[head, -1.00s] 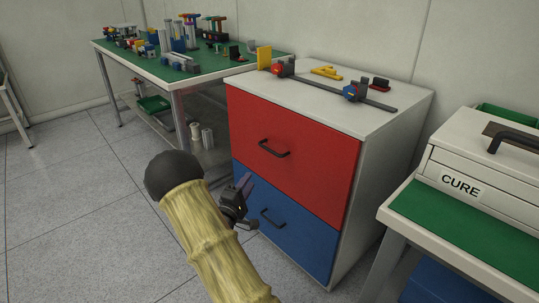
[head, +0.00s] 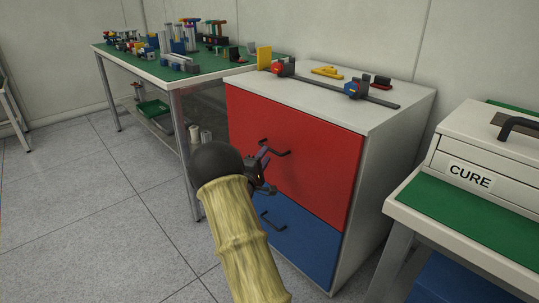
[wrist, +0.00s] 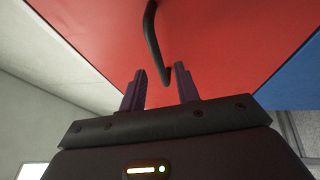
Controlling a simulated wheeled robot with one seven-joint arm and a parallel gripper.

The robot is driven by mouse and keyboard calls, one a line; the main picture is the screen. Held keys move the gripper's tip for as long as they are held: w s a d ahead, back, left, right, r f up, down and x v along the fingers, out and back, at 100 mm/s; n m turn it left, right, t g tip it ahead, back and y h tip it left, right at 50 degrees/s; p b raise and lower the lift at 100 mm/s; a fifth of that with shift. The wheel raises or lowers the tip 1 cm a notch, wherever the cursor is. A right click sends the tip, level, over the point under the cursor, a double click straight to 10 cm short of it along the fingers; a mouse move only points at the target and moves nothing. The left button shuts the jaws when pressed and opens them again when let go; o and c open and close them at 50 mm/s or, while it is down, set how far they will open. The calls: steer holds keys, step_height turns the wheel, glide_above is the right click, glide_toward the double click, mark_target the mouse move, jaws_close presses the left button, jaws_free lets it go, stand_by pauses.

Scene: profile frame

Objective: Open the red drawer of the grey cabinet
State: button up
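The grey cabinet (head: 385,175) stands in the middle of the head view, with a red drawer (head: 315,150) above a blue drawer (head: 300,240). The red drawer is shut and has a black bar handle (head: 274,148). My gripper (head: 264,158) is close in front of the red drawer, by the handle's left part. In the wrist view my gripper (wrist: 161,88) is open, its two purple fingers apart. The handle (wrist: 153,45) shows ahead, its near end just beyond and between the fingertips. I see no contact. My arm hides part of the blue drawer's left side.
A green-topped table (head: 225,69) with several small parts stands at left. At right a green-topped bench (head: 440,216) carries a white box marked CURE (head: 480,160). A rail with clamps (head: 330,88) lies on the cabinet top. Open floor lies at left.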

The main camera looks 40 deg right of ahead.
steer(key=shift+b+x, duration=0.65)
steer(key=shift+x, duration=1.75)
steer(key=shift+c, duration=0.4)
jaws_close()
